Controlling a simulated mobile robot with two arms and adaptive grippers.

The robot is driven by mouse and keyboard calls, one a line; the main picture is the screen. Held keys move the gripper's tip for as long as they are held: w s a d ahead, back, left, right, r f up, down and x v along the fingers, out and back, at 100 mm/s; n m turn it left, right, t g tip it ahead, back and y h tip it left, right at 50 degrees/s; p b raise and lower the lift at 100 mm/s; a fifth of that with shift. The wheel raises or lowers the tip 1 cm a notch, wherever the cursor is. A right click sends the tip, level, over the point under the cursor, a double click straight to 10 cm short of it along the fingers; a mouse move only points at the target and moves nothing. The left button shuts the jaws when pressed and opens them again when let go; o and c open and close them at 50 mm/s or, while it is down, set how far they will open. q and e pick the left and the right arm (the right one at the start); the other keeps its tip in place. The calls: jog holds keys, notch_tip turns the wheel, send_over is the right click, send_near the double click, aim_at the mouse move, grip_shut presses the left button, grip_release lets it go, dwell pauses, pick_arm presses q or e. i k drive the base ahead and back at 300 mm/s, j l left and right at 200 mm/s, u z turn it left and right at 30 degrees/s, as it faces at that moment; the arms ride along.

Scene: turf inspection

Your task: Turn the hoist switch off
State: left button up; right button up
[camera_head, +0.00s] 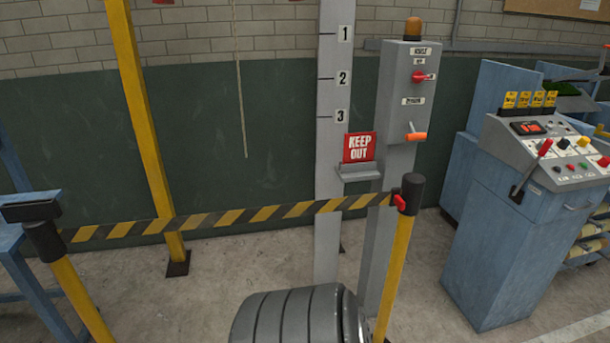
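A grey control box (405,95) is on a grey post behind the barrier. Its small labels are too blurred to read surely, so I cannot tell which control is the hoist switch. A red-handled switch (424,76) sits on its upper front, its handle pointing right. An amber beacon (413,28) tops the box and looks unlit. Neither of my grippers is in view.
A yellow-and-black barrier tape (230,216) crosses between two yellow posts. A red KEEP OUT sign (360,147) stands behind it by a numbered grey column (329,220). A blue console (510,225) with levers stands right. A yellow pole (145,120) is left.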

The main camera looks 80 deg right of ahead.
aim_at(417, 78)
jog(key=z, duration=3.3)
